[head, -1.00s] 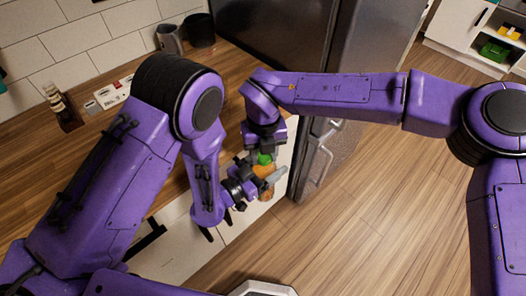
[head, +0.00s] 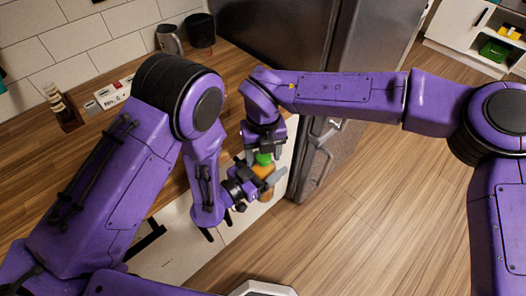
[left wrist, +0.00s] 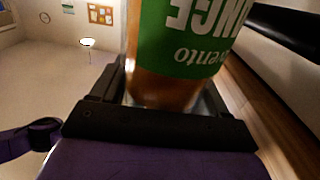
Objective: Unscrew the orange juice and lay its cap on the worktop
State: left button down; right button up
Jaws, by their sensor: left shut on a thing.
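The orange juice bottle (head: 266,194) is upright in front of the counter's edge, with a green cap (head: 263,159) at its top. My left gripper (head: 258,181) is shut on the bottle. The left wrist view shows the bottle's green label (left wrist: 190,35) and amber lower part close between the black jaws. My right gripper (head: 264,151) points down from above and is at the cap. Its fingers are small and partly hidden, so I cannot tell whether they grip the cap or whether the cap is loose.
The wooden worktop (head: 110,140) has bare room left of my arms. A small dark bottle rack (head: 64,112), a white-and-red box (head: 113,93), a grey mug (head: 169,40) and a black container (head: 200,30) stand at the back. A dark fridge (head: 290,40) stands behind my right gripper.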

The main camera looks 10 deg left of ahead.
notch_tip(320, 180, up, 4)
jog(key=shift+f, duration=0.1)
jog(key=shift+r, duration=0.35)
jog(key=shift+c, duration=0.5)
jog(key=shift+w+r, duration=0.2)
jog(key=shift+r, duration=0.4)
jog(key=m, duration=0.2)
jog(key=r+m, duration=0.1)
jog(key=m, duration=0.1)
jog(key=shift+r, duration=0.15)
jog(key=m, duration=0.3)
jog(key=shift+s+r, duration=0.1)
jog(key=shift+r, duration=0.1)
jog(key=m, duration=0.4)
jog(key=shift+s+d+m, duration=0.1)
jog(key=shift+s+m, duration=0.05)
jog(key=shift+m, duration=0.15)
notch_tip(320, 180, down, 8)
